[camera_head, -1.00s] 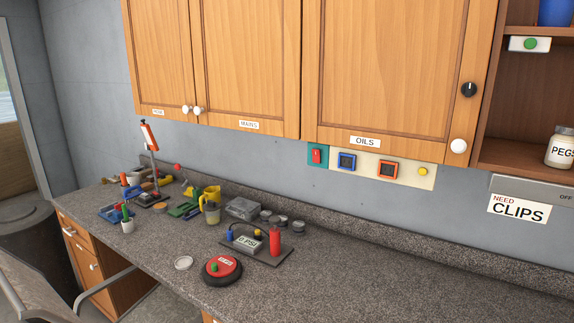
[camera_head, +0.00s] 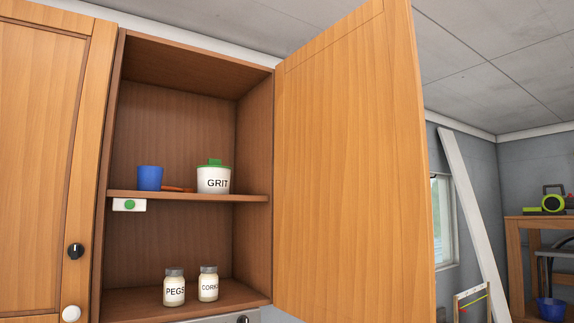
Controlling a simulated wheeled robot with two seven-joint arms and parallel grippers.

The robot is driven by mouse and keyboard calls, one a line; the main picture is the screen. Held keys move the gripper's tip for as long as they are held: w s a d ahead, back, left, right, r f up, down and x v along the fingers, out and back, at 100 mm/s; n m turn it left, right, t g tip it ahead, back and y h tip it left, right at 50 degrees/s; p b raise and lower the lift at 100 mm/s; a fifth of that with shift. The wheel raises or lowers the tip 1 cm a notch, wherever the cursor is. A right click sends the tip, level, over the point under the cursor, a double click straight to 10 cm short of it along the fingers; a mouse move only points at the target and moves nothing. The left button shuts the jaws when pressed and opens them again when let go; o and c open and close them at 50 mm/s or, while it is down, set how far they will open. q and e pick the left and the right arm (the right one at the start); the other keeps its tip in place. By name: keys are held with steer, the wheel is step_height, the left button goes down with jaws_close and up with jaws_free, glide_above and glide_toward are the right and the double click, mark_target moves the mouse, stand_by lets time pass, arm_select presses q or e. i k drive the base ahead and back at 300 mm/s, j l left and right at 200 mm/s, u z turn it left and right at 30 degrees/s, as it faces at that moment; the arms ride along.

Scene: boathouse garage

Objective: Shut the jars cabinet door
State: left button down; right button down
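The jars cabinet (camera_head: 175,130) stands open in the middle-left of the head view. Its wooden door (camera_head: 350,165) is hinged on the right side and swung wide open toward me; I see its inner face. Inside, the lower level holds a PEGS jar (camera_head: 174,291) and a CORKS jar (camera_head: 208,287). The shelf (camera_head: 190,197) above holds a white GRIT pot (camera_head: 213,181) with a green lid and a blue cup (camera_head: 150,178). No handle shows on the visible face of the door. Neither of my grippers is in view.
A closed cabinet door (camera_head: 40,150) with a black dial (camera_head: 76,251) and a white knob (camera_head: 71,313) is at left. At right are a window (camera_head: 444,220), a leaning white board (camera_head: 472,220) and a wooden shelf unit (camera_head: 520,265) with a blue bucket (camera_head: 552,309).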

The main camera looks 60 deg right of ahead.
mark_target(354, 242)
steer(key=k+l+z, duration=0.25)
steer(key=l, duration=1.3)
steer(key=l+z, duration=0.3)
steer(key=l, duration=1.2)
